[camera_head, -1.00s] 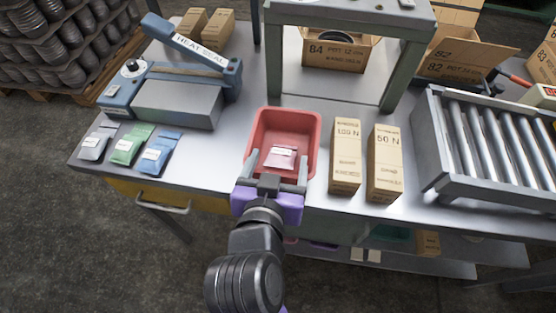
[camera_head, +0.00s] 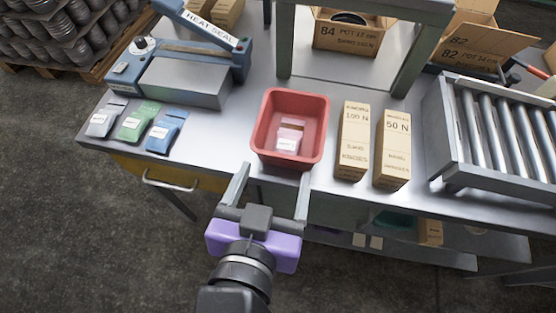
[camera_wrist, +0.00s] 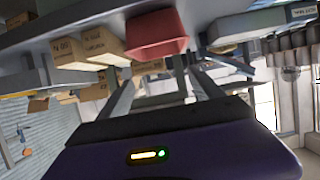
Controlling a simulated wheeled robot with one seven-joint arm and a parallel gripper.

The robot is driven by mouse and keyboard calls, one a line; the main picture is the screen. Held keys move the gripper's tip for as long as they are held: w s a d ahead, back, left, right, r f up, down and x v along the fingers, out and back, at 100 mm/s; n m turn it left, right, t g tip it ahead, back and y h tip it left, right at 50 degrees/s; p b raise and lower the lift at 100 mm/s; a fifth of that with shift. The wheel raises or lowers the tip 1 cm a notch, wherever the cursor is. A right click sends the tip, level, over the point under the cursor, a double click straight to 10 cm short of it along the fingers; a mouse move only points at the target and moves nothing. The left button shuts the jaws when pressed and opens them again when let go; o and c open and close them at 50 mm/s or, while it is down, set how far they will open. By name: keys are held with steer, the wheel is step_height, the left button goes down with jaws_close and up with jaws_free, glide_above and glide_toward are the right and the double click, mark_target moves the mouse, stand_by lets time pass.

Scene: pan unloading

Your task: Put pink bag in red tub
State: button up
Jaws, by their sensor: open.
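The pink bag (camera_head: 289,137) lies inside the red tub (camera_head: 262,140), on its floor, in the head view. The tub stands on the metal bench near its front edge, and it also shows in the wrist view (camera_wrist: 157,34). My gripper (camera_head: 273,180) is open and empty, in front of the bench edge and below the tub in the picture. Its two fingers are spread wide and apart from the tub. In the wrist view the fingers (camera_wrist: 160,85) are also apart with nothing between them. The bag is hidden in that view.
Grey, green and blue bags (camera_head: 133,122) lie at the bench's left, before the heat sealer (camera_head: 185,80). Two tall cartons (camera_head: 354,142) stand right of the tub, then a roller conveyor (camera_head: 495,125). A metal stand (camera_head: 400,75) is behind.

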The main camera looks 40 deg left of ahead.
steer(key=shift+s+d+r, duration=0.15)
steer(key=shift+s+d, duration=0.1)
steer(key=shift+s, duration=0.15)
steer(key=w+d+f+h, duration=0.1)
steer(key=d+f, duration=0.5)
steer(key=d, duration=0.4)
steer(key=w+d+f+h, duration=0.1)
steer(key=d+f, duration=0.4)
steer(key=d, duration=0.5)
steer(key=s+d+r+m+t+h, duration=0.2)
steer(key=s+d+m+h, duration=0.3)
steer(key=s+d, duration=0.7)
steer(key=d+m+t, duration=0.1)
steer(key=d, duration=0.2)
steer(key=shift+s+r, duration=0.15)
steer(key=shift+s, duration=0.05)
steer(key=shift+c, duration=0.3)
